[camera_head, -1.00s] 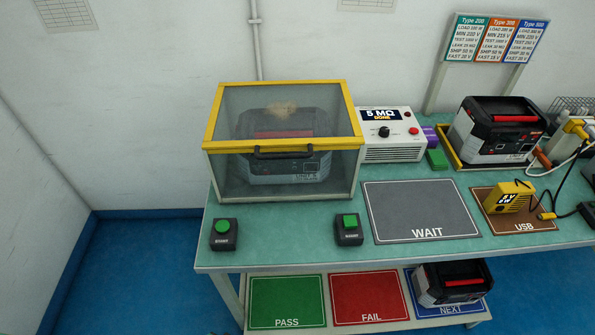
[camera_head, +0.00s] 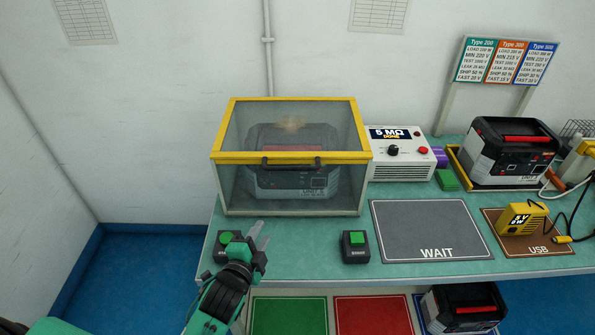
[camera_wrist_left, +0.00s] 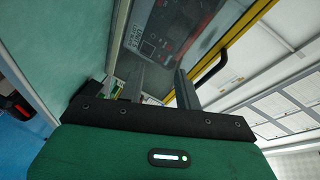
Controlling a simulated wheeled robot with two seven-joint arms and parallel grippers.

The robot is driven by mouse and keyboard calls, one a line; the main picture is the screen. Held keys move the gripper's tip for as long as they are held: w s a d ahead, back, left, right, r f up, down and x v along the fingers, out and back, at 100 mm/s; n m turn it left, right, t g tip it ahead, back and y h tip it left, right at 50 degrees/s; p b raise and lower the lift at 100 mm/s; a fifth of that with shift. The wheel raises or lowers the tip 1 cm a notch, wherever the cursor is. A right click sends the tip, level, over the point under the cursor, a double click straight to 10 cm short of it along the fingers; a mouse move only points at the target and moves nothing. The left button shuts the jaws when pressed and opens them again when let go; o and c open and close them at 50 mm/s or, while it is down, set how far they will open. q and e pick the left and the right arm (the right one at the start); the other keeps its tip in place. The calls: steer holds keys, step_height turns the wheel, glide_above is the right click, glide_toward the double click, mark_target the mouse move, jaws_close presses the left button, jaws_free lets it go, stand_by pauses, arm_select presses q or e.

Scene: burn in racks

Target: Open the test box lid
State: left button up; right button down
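The test box (camera_head: 292,190) has clear walls and stands on the bench with its lid shut. The lid (camera_head: 290,158) has a yellow frame and a black handle (camera_head: 291,163) on its front edge. A black and grey unit (camera_head: 300,183) sits inside, behind the glass. My left gripper (camera_head: 260,236) is in front of the box's lower left, below the handle, fingers parted and empty. In the left wrist view, its two fingers (camera_wrist_left: 160,86) stand apart before the glass, with the yellow lid edge (camera_wrist_left: 230,50) beyond. My right gripper is not in view.
Two green-button boxes stand in front, one (camera_head: 228,242) beside my left gripper and one (camera_head: 355,246) further right. A white meter reading 5 MΩ DONE (camera_head: 398,158) stands right of the box. The WAIT mat (camera_head: 430,228) is empty.

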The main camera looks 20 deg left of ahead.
mark_target(290, 170)
arm_select(q)
step_height(290, 170, up, 8)
steer(key=w+d+m+t+h, duration=0.2)
steer(key=m+t, duration=0.2)
steer(key=m, duration=0.2)
steer(key=p+x, duration=0.4)
steer(key=x, duration=0.9)
steer(key=shift+w+d+f, duration=0.1)
steer(key=shift+w+d, duration=0.05)
steer(key=shift+w, duration=0.2)
jaws_close()
